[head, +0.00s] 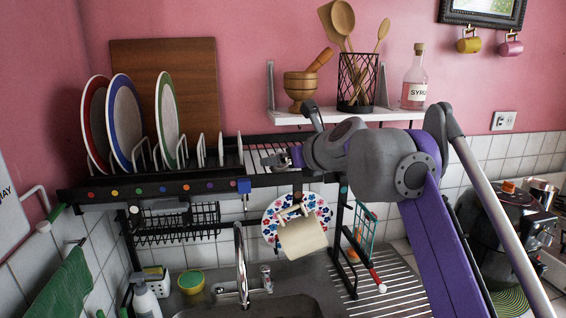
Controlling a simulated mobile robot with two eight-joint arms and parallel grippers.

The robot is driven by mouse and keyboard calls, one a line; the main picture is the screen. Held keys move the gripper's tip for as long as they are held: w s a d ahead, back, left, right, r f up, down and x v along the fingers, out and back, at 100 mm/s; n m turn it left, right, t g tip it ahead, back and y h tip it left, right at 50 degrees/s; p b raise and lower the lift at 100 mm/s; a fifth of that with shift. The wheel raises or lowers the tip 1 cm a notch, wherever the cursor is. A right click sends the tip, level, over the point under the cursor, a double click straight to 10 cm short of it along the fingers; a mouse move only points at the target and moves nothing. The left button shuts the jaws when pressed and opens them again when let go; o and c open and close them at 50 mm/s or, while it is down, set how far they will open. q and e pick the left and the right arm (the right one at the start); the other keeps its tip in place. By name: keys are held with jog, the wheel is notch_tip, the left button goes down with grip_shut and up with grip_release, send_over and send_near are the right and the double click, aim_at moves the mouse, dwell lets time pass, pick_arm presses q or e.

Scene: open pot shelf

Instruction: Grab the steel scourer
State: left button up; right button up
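I cannot make out a steel scourer for certain in the head view. My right arm comes in from the right, and its gripper (284,158) is at the right end of the black dish rack (160,188), over the slatted part. Its fingers are small and partly lost against the slats, so I cannot tell whether they are open or shut or hold anything. My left gripper is not in view. A small yellow and green round item (191,281) sits by the sink beside a white caddy (157,279), whose contents are unclear.
Plates (124,120) stand upright in the rack's left part. A white shelf above holds a mortar (300,90), a utensil holder (357,82) and a syrup bottle (414,80). The tap (241,262) rises below the rack.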

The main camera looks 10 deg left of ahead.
jog(key=shift+s, duration=0.15)
jog(key=shift+c, duration=0.7)
jog(key=c, duration=1.1)
jog(key=shift+r, duration=0.1)
